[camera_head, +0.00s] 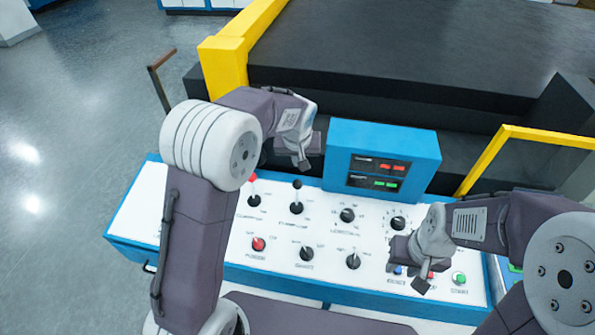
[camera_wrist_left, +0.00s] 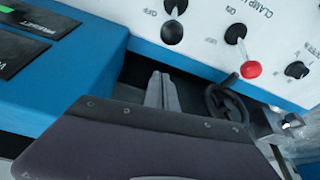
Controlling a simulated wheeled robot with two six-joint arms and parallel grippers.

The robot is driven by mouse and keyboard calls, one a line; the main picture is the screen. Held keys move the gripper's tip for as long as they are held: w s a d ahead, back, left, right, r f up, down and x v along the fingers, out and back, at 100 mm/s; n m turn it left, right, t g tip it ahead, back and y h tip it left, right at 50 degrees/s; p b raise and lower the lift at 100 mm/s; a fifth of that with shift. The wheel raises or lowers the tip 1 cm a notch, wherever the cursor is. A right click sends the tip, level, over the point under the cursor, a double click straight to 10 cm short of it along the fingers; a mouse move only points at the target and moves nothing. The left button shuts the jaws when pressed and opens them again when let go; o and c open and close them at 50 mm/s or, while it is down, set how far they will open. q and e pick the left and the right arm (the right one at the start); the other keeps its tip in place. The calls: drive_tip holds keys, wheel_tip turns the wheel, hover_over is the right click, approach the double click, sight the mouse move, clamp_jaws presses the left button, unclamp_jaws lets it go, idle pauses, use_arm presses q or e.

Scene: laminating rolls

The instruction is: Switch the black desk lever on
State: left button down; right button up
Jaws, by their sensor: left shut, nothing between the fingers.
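The black desk lever (camera_head: 297,184) stands on the white panel of the control desk, right of the red-knobbed lever (camera_head: 252,178). In the left wrist view the black lever (camera_wrist_left: 175,6) is at the top edge, its knob partly cut off, and the red knob (camera_wrist_left: 250,69) is to its right. My left gripper (camera_head: 303,163) is above the desk's back edge, just behind the black lever and apart from it. Its fingers (camera_wrist_left: 162,92) are together and empty. My right gripper (camera_head: 424,284) hangs over the desk's right front buttons, its fingers seemingly together with nothing held.
A blue display box (camera_head: 345,147) rises right of the left gripper. Rotary knobs (camera_head: 347,215) and a red-topped control (camera_head: 258,244) fill the panel. A yellow frame (camera_head: 222,60) and a dark machine bed (camera_head: 400,50) lie behind. Open floor (camera_head: 70,130) is at left.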

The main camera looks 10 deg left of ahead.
sight(297, 195)
use_arm(q)
drive_tip(key=s, duration=0.1)
drive_tip(key=s+f, duration=0.1)
drive_tip(key=s, duration=0.1)
drive_tip(key=shift+s+d+f+p, duration=0.25)
drive_tip(key=shift+f+p, duration=0.05)
drive_tip(key=shift+p, duration=0.1)
drive_tip(key=shift+w+f, duration=0.1)
